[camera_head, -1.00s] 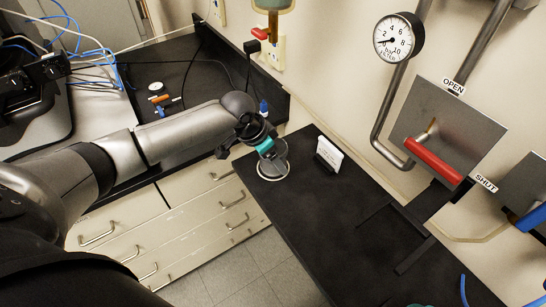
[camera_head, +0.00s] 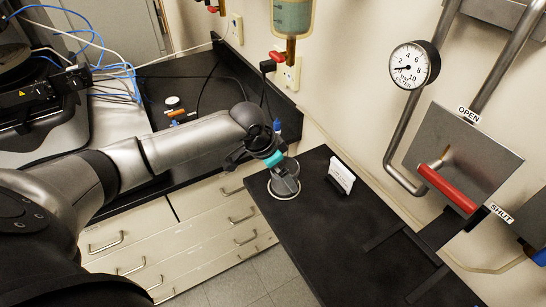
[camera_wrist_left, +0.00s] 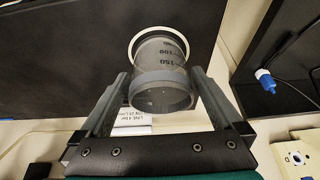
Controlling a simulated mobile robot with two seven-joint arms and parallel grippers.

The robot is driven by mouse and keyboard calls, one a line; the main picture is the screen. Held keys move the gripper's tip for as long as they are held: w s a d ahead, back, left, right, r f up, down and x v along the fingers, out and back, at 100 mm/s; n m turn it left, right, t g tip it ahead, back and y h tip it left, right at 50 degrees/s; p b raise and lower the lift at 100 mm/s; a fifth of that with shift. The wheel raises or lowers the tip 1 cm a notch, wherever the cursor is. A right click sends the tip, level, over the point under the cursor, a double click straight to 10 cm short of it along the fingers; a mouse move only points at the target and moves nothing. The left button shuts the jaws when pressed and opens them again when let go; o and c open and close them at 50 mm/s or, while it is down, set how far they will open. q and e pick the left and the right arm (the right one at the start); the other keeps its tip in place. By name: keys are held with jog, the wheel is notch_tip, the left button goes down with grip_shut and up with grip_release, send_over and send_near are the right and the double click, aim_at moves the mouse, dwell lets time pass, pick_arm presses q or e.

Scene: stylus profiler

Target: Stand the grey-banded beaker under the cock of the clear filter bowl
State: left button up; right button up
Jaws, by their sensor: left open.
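The grey-banded beaker (camera_head: 286,184), clear with dark volume marks, stands upright on the black bench top at a white ring (camera_head: 272,190). In the left wrist view the beaker (camera_wrist_left: 160,75) sits between the two fingers of my left gripper (camera_wrist_left: 165,100), which is open; finger contact is not clear. In the head view my left gripper (camera_head: 274,160) is at the beaker's upper part and partly hides it. A clear-walled filter bowl (camera_head: 293,14) with greenish liquid hangs on the wall above, its top cut off. Its red-handled cock (camera_head: 280,57) is below. My right gripper is out of view.
A white label card (camera_head: 341,176) stands right of the beaker. A pressure gauge (camera_head: 414,64), pipes and a red lever (camera_head: 447,188) are on the wall at right. A lower dark counter (camera_head: 180,88) with cables lies behind my left arm. Black bench right of the beaker is mostly free.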

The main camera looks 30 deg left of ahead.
pick_arm(q)
jog(key=v, duration=0.9)
jog(key=shift+r+p, duration=0.35)
